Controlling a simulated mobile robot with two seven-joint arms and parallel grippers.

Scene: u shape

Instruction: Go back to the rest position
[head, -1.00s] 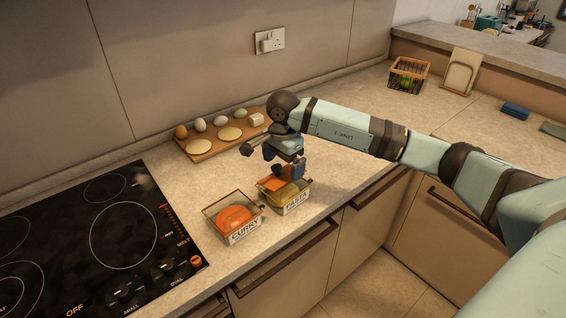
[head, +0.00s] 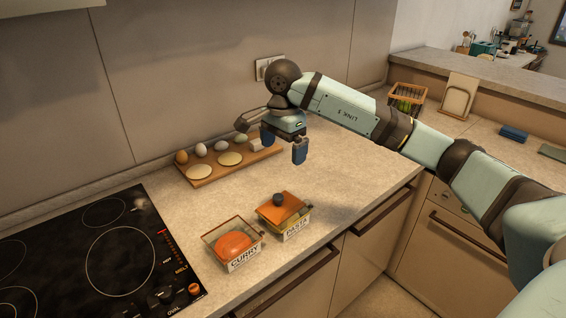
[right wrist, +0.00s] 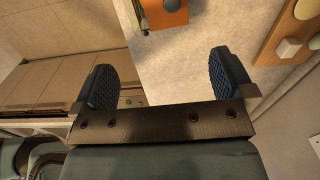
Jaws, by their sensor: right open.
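My right gripper (head: 284,150) is open and empty, raised above the counter behind the pasta container. Its two blue pads also show apart in the right wrist view (right wrist: 166,80), with nothing between them. The pasta container (head: 284,216) stands on the counter with an orange lid (head: 283,208) with a dark knob on top. The orange lid shows at the top of the right wrist view (right wrist: 165,12). The curry container (head: 233,245), with orange contents, stands just left of it. My left gripper is not in view.
A wooden board (head: 213,175) with eggs and round flat pieces lies by the wall, close to the right gripper. A black cooktop (head: 95,255) is at the left. The counter right of the containers is clear.

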